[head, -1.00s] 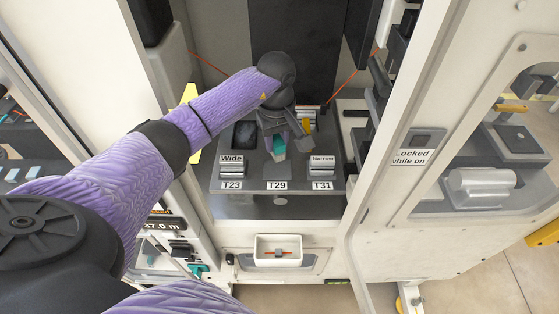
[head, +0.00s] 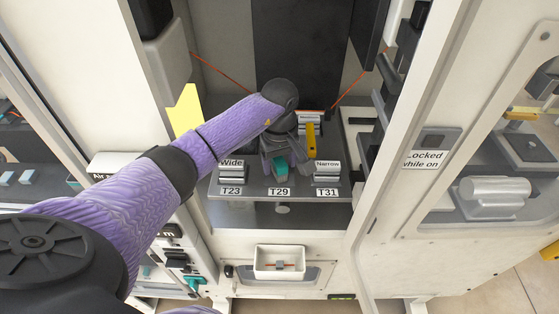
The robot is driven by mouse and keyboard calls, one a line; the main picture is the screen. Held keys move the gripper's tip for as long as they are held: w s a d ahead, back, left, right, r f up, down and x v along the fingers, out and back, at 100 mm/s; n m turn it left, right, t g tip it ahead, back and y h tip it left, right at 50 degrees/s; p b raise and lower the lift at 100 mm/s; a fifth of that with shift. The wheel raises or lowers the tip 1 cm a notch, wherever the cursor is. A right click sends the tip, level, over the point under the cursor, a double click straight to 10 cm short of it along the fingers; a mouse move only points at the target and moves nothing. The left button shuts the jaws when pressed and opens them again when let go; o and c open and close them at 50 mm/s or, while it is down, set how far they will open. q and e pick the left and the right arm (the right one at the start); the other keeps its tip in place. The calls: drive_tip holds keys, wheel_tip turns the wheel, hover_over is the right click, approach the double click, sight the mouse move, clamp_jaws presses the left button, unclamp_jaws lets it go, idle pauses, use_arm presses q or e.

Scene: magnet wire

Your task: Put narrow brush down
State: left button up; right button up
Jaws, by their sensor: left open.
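My left gripper (head: 284,160) reaches down over the middle place of the dark tool tray, above the T29 label (head: 279,191). Its fingers are spread on either side of a small teal-ended piece (head: 280,166), which looks like the brush. The piece is at the T29 place; whether it rests fully on its holder is hidden by the gripper. The Narrow-labelled block (head: 327,173) stands at T31 on the right, and the Wide-labelled block (head: 232,173) at T23 on the left. My right gripper is not in view.
A yellow upright piece (head: 311,138) stands close to the right of the gripper. The tray (head: 239,211) sits in a white cabinet bay with side walls near my arm. A white bin (head: 280,262) is below. Red wires run at the back.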

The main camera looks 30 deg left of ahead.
sight(279, 161)
use_arm(q)
wheel_tip(279, 161, up, 8)
drive_tip(key=p, duration=0.5)
drive_tip(key=shift+f+p, duration=0.2)
drive_tip(key=shift+p, duration=0.1)
drive_tip(key=shift+r, duration=0.25)
drive_tip(key=shift+f, duration=0.15)
